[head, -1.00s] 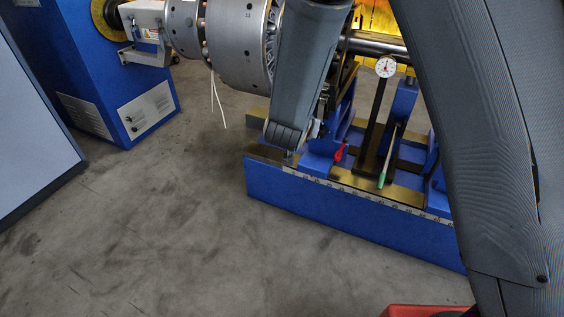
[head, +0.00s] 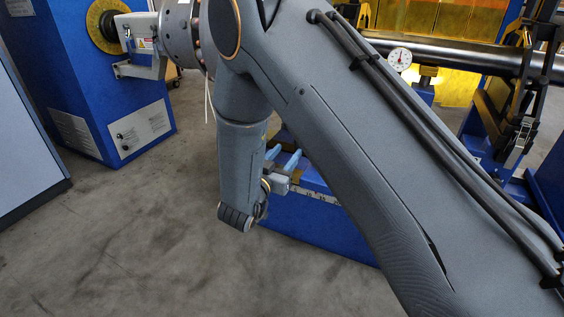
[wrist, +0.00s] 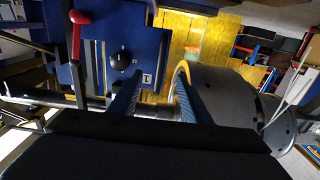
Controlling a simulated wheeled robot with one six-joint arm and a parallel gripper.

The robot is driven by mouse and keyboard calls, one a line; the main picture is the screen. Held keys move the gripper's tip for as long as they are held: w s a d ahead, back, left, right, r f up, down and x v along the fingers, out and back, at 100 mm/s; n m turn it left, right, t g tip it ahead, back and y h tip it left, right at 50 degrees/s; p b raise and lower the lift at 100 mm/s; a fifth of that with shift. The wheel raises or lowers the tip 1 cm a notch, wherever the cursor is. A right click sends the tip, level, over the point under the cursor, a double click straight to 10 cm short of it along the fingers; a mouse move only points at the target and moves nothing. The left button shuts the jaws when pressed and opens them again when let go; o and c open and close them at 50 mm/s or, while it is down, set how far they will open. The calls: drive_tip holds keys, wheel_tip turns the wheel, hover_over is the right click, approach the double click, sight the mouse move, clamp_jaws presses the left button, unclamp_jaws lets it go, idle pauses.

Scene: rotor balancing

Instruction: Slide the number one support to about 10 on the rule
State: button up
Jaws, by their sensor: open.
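My gripper (head: 281,157) is open over the front of the blue machine bed. Its blue fingers also show in the wrist view (wrist: 159,78), with nothing seen clamped between them. The left finger is close to the labelled corner; contact cannot be told. The rule (head: 318,196) runs along the bed's front edge, partly hidden, its numbers unreadable.
A dial gauge (head: 400,58) and a long steel shaft (head: 450,55) are behind my arm. The grey chuck (head: 178,38) and blue headstock cabinet (head: 85,85) stand at left. The concrete floor (head: 130,240) in front is clear.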

drive_tip(key=shift+b+x, duration=1.05)
drive_tip(key=shift+x, duration=3.3)
clamp_jaws()
drive_tip(key=shift+w+a, duration=0.2)
drive_tip(key=shift+a, duration=0.4)
drive_tip(key=shift+w+a, duration=0.2)
drive_tip(key=shift+a, duration=0.45)
drive_tip(key=shift+c, duration=0.6)
unclamp_jaws()
drive_tip(key=shift+o, duration=0.6)
drive_tip(key=shift+d, duration=0.1)
